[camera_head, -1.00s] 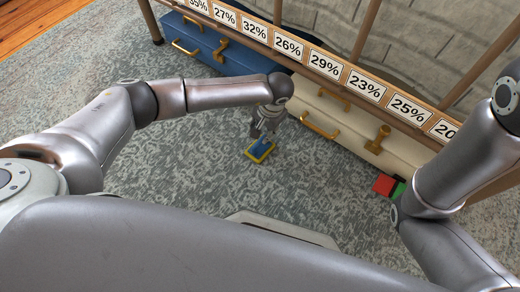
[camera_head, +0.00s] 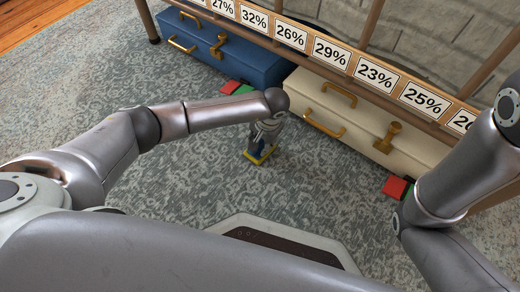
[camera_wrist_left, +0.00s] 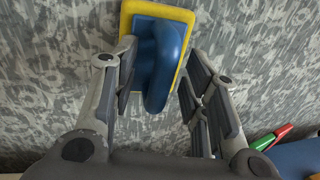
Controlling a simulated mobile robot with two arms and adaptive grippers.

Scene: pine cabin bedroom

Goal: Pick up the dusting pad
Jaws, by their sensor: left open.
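In the left wrist view my left gripper (camera_wrist_left: 161,58) is open, with one finger on each side of the handle. Contact with the handle cannot be told. My right arm is at the right edge; its gripper is out of view.
Carpet around the pad is clear.

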